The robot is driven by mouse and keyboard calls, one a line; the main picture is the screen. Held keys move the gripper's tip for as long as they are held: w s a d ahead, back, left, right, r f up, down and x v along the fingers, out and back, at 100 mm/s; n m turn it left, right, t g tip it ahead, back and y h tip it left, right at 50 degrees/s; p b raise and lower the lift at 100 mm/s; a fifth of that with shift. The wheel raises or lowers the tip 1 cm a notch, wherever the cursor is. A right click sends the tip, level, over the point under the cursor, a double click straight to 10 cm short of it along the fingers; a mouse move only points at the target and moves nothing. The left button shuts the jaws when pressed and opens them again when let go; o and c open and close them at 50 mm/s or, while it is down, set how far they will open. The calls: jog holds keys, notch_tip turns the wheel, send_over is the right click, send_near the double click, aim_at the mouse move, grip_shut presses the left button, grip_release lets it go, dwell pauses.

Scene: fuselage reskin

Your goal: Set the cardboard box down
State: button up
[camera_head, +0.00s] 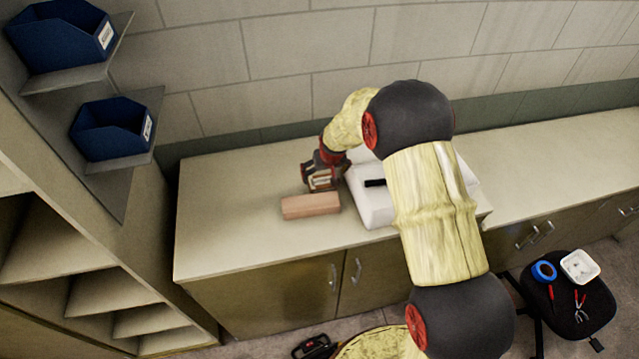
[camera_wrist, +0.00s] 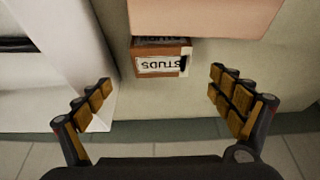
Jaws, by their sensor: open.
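The small brown cardboard box (camera_wrist: 186,46) with a white STUDS label, upside down in the picture, appears to stand on the counter in the wrist view. My gripper (camera_wrist: 161,82) is open, with one finger on each side and clear gaps to the box. The box lies just beyond the fingertips, not touched by them. In the head view my gripper (camera_head: 321,177) is low over the counter, and its fingers hide most of the box.
A pinkish-brown block (camera_head: 311,206) lies in front of the box. A white case (camera_head: 371,209) with a black handle stands close to its right. The counter (camera_head: 225,222) is free to the left. Blue bins (camera_head: 108,130) sit on shelves at left; a stool (camera_head: 575,315) holds tools.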

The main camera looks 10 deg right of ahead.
aim_at(322, 181)
jog(key=shift+p+x, duration=1.2)
jog(key=shift+x, duration=2.45)
jog(key=shift+s+a, duration=0.15)
jog(key=shift+c, duration=1.2)
jog(key=c, duration=1.6)
